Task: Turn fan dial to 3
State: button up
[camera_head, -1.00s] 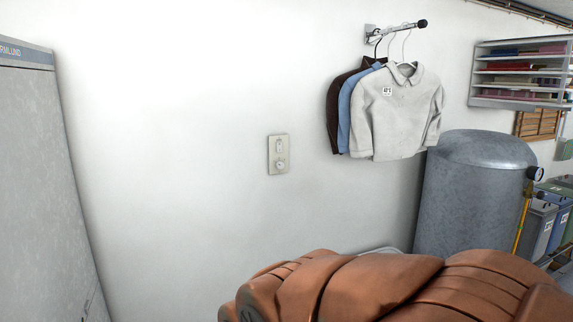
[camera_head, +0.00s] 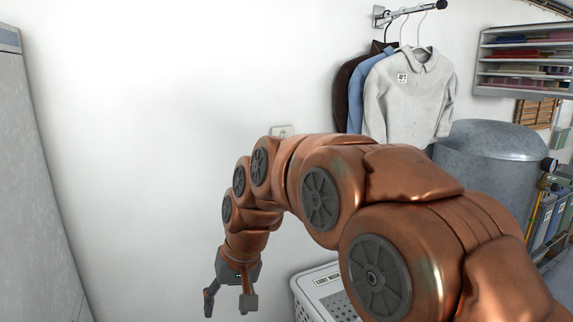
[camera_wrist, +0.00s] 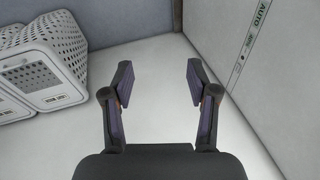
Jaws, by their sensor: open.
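The wall plate (camera_head: 282,131) that held a switch and a round dial is almost wholly hidden behind my raised arm in the head view; only its top edge shows, and the dial cannot be seen. My gripper (camera_head: 228,300) hangs low at the end of the arm, pointing down, below and to the left of the plate. In the wrist view my gripper (camera_wrist: 158,85) is open and empty, with its two fingers apart over bare floor. No dial shows in the wrist view.
White perforated baskets (camera_wrist: 45,62) stand left in the wrist view; a basket (camera_head: 325,292) also shows below my arm. A grey cabinet (camera_head: 28,190) is at left. Shirts (camera_head: 408,95) hang on the wall near a metal tank (camera_head: 490,160). Wall left of my arm is clear.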

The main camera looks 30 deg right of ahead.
jog(key=w+d+r+m+t+b, duration=0.1)
jog(key=w+d+r+m+t, duration=0.3)
jog(key=w, duration=0.8)
jog(key=w+d+r+n+t+y, duration=0.1)
jog(key=w+d+r, duration=0.1)
jog(key=w+d, duration=0.7)
jog(key=w+d+r+m+t+b, duration=0.1)
jog(key=w+d+r+m+t, duration=0.15)
jog(key=w, duration=1.15)
jog(key=w+d+r+m+t+h+b, duration=0.15)
jog(key=w+d+t, duration=0.4)
jog(key=d, duration=0.95)
jog(key=shift+d+f+t+h+b, duration=0.65)
jog(key=shift+d+t+h, duration=1)
jog(key=shift+d, duration=3.35)
jog(key=w+p, duration=0.7)
jog(key=p, duration=0.1)
jog(key=shift+d, duration=0.4)
